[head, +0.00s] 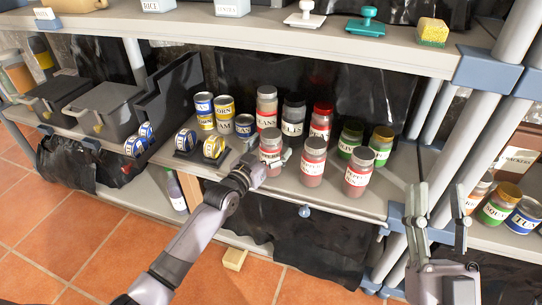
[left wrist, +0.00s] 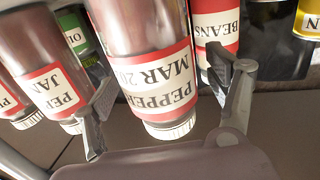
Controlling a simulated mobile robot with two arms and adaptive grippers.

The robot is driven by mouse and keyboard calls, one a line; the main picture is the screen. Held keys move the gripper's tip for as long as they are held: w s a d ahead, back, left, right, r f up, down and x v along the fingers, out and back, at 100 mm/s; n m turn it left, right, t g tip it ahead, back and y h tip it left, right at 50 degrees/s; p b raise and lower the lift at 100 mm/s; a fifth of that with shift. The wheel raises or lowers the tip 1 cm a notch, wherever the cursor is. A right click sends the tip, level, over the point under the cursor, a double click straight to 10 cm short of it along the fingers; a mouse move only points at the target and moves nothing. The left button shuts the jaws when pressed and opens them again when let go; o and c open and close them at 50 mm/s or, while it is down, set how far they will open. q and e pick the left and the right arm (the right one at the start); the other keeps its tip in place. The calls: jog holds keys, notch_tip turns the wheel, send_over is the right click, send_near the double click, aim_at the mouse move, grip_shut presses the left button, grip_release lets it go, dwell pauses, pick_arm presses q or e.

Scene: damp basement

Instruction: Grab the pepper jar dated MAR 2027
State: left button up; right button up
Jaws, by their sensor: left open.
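The pepper jar (left wrist: 155,75) with a red-bordered label reading "PEPPER MAR 20…" is upside down in the left wrist view; the end of its year is not readable. It is the leftmost front jar (head: 271,143) in the head view, standing on the middle shelf. My left gripper (head: 266,166) is open right at this jar, with one finger on each side of it in the left wrist view (left wrist: 165,82). Contact cannot be told. Another pepper jar (left wrist: 55,88) reading "JAN" is beside it. My right gripper (head: 435,198) is open and empty, in front of the shelf at the right.
Two more front jars (head: 312,160) (head: 358,174) stand to the right. A beans jar (head: 266,108), other jars and green-labelled jars (head: 381,144) stand behind. Black bins (head: 104,108) are further left. The upper shelf (head: 270,38) overhangs.

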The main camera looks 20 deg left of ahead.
pick_arm(q)
jog(key=shift+w, duration=0.1)
jog(key=shift+c, duration=0.3)
jog(key=c, duration=1.7)
jog(key=shift+r, duration=0.15)
jog(key=shift+c, duration=0.2)
